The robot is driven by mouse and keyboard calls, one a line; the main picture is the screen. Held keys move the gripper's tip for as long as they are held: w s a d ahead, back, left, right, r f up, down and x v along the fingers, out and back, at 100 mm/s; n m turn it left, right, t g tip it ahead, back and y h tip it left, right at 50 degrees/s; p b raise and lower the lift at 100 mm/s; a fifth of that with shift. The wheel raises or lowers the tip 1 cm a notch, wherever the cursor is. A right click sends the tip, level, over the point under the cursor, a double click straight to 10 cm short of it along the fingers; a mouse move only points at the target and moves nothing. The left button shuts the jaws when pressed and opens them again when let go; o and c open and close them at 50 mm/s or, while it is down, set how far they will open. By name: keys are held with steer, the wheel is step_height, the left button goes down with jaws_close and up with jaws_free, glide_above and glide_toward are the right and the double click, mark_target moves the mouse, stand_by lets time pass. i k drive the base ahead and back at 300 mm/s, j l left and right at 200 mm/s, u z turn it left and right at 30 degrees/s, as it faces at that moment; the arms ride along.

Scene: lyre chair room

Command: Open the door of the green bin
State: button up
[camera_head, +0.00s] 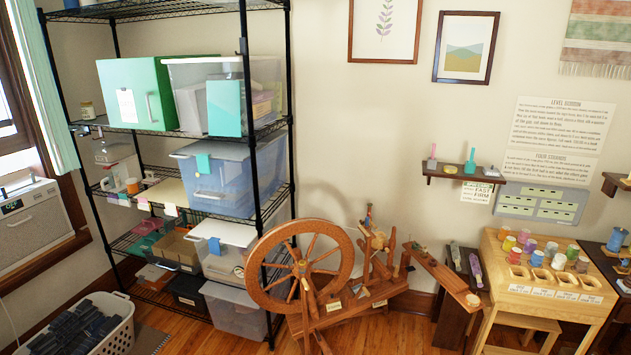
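The green bin (117,84) stands on an upper shelf of the black wire rack, at its left. Its front is a closed green door with a white label on it and a pale vertical handle (150,108) near the door's right edge. My gripper is not in this view.
The black wire rack (257,180) holds clear and blue tubs (232,190) below and beside the bin. A spinning wheel (300,265) stands at the rack's right front. A white laundry basket (121,335) sits on the floor at the left. Wood floor shows between basket and wheel.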

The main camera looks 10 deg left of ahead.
mark_target(131, 89)
steer(key=i+j+u, duration=0.15)
steer(key=i+u, duration=0.6)
steer(key=u, duration=0.25)
steer(key=i+l+u, duration=0.15)
steer(key=i+u, duration=0.7)
steer(key=i, duration=0.5)
